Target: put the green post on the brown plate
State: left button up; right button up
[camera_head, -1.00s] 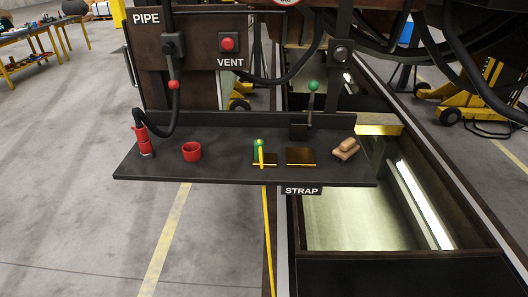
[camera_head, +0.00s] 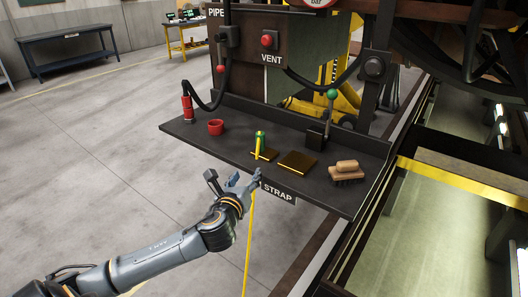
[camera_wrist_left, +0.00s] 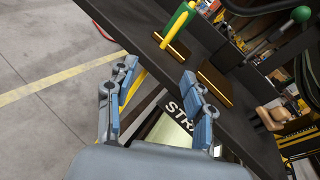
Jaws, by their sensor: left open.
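The green post (camera_head: 260,137) stands upright on a small dark plate with a yellow edge on the black shelf. A yellow strap (camera_head: 248,240) runs from it over the shelf's front edge and down. The empty brown plate (camera_head: 297,163) lies just right of it. My left gripper (camera_head: 247,182) is in front of the shelf edge, below and apart from the post. In the left wrist view the gripper (camera_wrist_left: 160,82) is open and empty, with the green post (camera_wrist_left: 180,20) and the brown plate (camera_wrist_left: 215,84) beyond its fingertips. My right gripper is not in view.
On the black shelf (camera_head: 230,152) are a red cup (camera_head: 216,127), a red cylinder (camera_head: 187,108), a lever with a green knob (camera_head: 332,94) and a brush (camera_head: 347,172). A STRAP label (camera_head: 278,193) hangs at the front edge. A pit lies right.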

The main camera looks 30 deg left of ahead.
aim_at(259, 136)
pick_arm(q)
notch_tip(259, 136, up, 6)
jog(key=w+m+t, duration=0.2)
jog(key=m, duration=0.2)
jog(key=x, duration=0.3)
jog(key=p+x, duration=0.1)
jog(key=x, duration=0.2)
jog(key=shift+w+a+r, duration=0.1)
jog(key=shift+w+a, duration=0.2)
jog(key=shift+a, duration=0.05)
jog(key=shift+w+a+p, duration=0.3)
jog(key=shift+w+p, duration=0.05)
jog(key=shift+w, duration=0.3)
jog(key=shift+f+p+x, duration=0.2)
jog(key=shift+f+x, duration=0.05)
jog(key=shift+x, duration=0.9)
jog(key=shift+f+p+x, duration=0.2)
jog(key=shift+f+x, duration=0.05)
jog(key=shift+x, duration=0.95)
jog(key=shift+d, duration=0.15)
jog(key=shift+c, duration=0.2)
grip_shut()
jog(key=shift+r, duration=0.1)
